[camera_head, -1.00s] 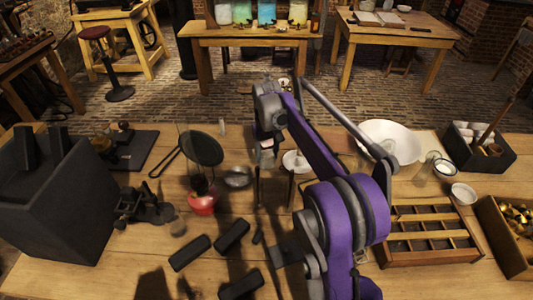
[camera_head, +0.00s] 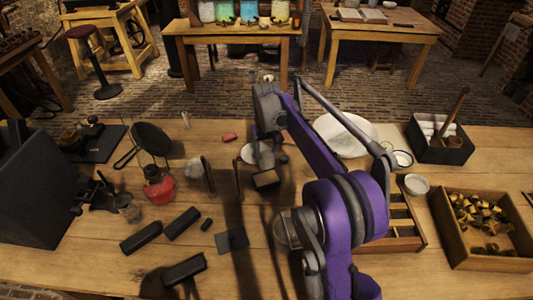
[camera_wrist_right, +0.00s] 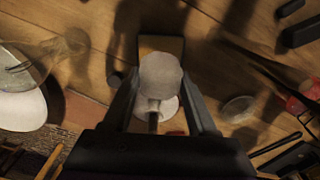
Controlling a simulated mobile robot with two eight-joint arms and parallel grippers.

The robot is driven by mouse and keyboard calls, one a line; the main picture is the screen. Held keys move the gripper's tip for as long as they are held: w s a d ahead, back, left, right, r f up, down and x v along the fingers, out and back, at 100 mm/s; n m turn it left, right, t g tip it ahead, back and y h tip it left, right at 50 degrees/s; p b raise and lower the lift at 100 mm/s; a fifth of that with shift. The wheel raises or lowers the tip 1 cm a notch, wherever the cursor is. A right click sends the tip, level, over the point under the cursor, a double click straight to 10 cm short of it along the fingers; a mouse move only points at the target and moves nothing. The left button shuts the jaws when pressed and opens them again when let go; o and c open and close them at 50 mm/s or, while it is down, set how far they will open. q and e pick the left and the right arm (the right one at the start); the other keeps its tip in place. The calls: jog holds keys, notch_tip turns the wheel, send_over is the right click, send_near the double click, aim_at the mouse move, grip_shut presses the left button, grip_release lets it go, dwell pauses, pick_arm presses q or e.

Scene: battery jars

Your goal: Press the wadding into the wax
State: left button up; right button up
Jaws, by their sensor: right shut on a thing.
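My right gripper (camera_head: 264,166) hangs over the middle of the workbench in the head view, at the end of my purple arm. In the right wrist view its two fingers (camera_wrist_right: 160,92) close on a pale grey, rounded knob-like piece (camera_wrist_right: 160,74). A small tan block (camera_wrist_right: 161,45) shows just past that piece, and a tan-faced block (camera_head: 266,179) shows at the gripper in the head view; I cannot tell whether it is attached. A white dish (camera_head: 248,153) stands behind the gripper, partly hidden. I cannot identify the wadding or the wax for certain. My left gripper is not in view.
A large white bowl (camera_head: 345,133), a black box of white rolls (camera_head: 463,155) and a wooden box of brass pieces (camera_head: 452,247) stand right. Two thin dark uprights, a red vessel (camera_head: 160,192) and black blocks (camera_head: 183,223) stand left.

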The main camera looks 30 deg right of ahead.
aim_at(266, 166)
jog(key=shift+s+d+f, duration=0.1)
jog(key=shift+s, duration=0.05)
jog(key=shift+w+a+f+b, duration=0.2)
jog(key=shift+f+b, duration=0.35)
jog(key=shift+f, duration=0.25)
notch_tip(266, 166, down, 4)
jog(key=b, duration=0.3)
jog(key=shift+f, duration=0.15)
jog(key=shift+d, duration=0.1)
jog(key=shift+f, duration=0.55)
dwell(1.1)
jog(key=shift+r, duration=0.15)
jog(key=shift+r+p, duration=2.2)
jog(key=shift+r, duration=1.2)
jog(key=shift+s+f, duration=0.1)
